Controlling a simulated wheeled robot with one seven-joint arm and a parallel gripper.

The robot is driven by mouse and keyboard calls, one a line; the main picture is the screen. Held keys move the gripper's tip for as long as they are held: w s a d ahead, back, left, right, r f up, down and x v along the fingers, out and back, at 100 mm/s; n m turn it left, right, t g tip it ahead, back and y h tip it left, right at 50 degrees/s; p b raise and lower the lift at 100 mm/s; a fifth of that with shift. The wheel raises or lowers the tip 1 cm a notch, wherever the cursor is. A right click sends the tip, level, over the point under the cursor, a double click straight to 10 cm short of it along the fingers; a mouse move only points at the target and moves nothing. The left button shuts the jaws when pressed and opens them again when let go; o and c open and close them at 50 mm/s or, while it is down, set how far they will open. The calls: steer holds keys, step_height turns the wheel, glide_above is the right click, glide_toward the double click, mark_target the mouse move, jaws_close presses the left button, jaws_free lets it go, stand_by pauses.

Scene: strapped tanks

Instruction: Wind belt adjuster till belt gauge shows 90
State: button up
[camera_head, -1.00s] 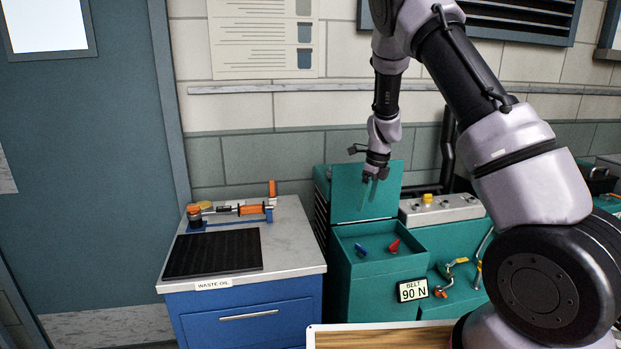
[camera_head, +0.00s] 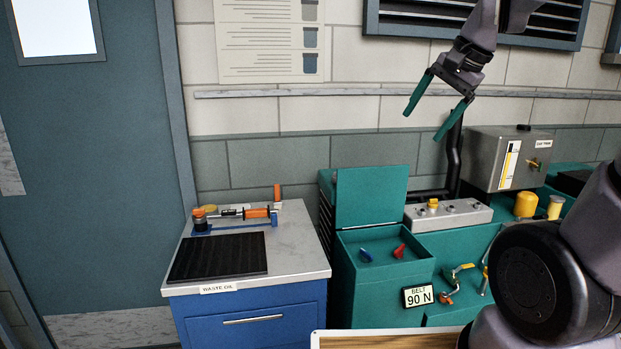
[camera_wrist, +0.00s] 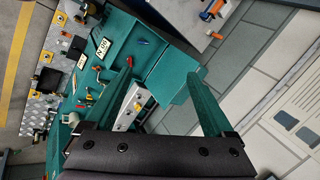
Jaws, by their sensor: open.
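The belt gauge (camera_head: 418,296) is a small display on the front of the teal cabinet, and it reads 90 N. It also shows in the wrist view (camera_wrist: 100,42). Above it, an open-lidded teal box (camera_head: 352,290) holds a blue handle (camera_head: 364,254) and a red handle (camera_head: 399,251). I cannot tell which part is the belt adjuster. My gripper (camera_head: 421,125) is open and empty, with teal fingers apart, high in front of the wall above the raised lid (camera_head: 372,195). It touches none of these things.
A blue cabinet (camera_head: 255,318) at left carries a black mat (camera_head: 218,255) and an orange-handled tool (camera_head: 256,212). A grey metal box (camera_head: 497,150), yellow caps (camera_head: 525,204) and a brass-coloured valve (camera_head: 461,270) are at right. The air around my gripper is clear.

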steer(key=s+d+r+n+t+h, duration=0.1)
steer(key=s+n+t, duration=0.1)
steer(key=s+n, duration=0.3)
steer(key=shift+s+d+r, duration=0.15)
steer(key=shift+s+r, duration=0.2)
steer(key=shift+s, duration=1.6)
